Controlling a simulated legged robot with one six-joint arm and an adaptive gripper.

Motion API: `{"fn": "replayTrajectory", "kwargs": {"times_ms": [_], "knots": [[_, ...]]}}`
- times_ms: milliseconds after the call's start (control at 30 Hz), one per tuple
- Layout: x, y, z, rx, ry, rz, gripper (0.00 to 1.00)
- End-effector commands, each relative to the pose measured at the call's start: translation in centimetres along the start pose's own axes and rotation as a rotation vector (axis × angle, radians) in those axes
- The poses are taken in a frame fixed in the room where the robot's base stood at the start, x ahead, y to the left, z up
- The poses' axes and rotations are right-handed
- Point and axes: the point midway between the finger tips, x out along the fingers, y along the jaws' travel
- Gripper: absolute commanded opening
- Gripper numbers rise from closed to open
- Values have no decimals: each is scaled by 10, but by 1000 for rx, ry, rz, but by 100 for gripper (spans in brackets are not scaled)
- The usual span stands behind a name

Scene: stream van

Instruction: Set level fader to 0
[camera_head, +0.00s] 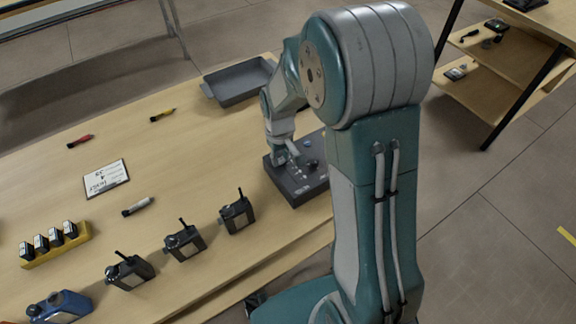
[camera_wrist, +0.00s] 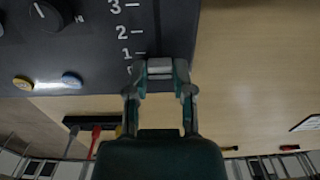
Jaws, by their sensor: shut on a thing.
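The dark control box (camera_head: 292,191) stands near the right edge of the table, and its panel (camera_wrist: 90,45) fills the upper left of the wrist view. The panel bears a printed scale with 3, 2, 1 and a partly hidden 0. My gripper (camera_wrist: 159,72) is shut on the grey level fader cap (camera_wrist: 160,65), at about the height of the 0 mark. The fingers cover the cap's sides, so its exact alignment with the mark is hard to tell. In the head view my gripper (camera_head: 285,155) is over the box and the cap is not clear.
A black knob (camera_wrist: 47,13), a yellow button (camera_wrist: 22,83) and a blue button (camera_wrist: 71,80) share the panel. A grey tray (camera_head: 240,84) lies behind the box.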

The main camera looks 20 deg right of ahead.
Motion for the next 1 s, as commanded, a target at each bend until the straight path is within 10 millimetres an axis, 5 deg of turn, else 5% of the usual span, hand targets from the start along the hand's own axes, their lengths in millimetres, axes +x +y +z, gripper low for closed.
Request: {"fn": "replayTrajectory", "kwargs": {"times_ms": [433,467,500,533,1000], "knots": [[1,0,-14,0,2,0,0],[1,0,-14,0,2,0,40],[1,0,-14,0,3,0,58],[1,0,-14,0,3,0,66],[-8,0,-13,0,2,1,66]]}}
